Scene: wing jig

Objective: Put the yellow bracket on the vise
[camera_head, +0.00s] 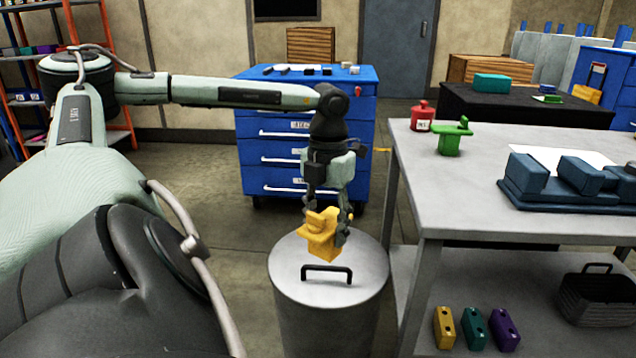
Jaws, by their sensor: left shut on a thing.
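The yellow bracket (322,238) is held in my left gripper (327,212). The gripper points down and its fingers are shut on the bracket. The bracket hangs over the lid of a grey drum (300,277), near the lid's black handle; I cannot tell whether it touches the lid. A green vise-like thing (450,138) stands on the grey workbench (440,185) to the right, near its far left corner. It is apart from the bracket, and nothing shows on top of it but its own green parts. My right gripper is not in view.
A red can (421,116) stands beside the green thing. A dark blue fixture with blocks (570,185) lies farther right on the bench. Yellow, teal and purple blocks (475,328) and a black basket (597,295) sit on the lower shelf. A blue drawer cabinet (262,150) stands behind my gripper.

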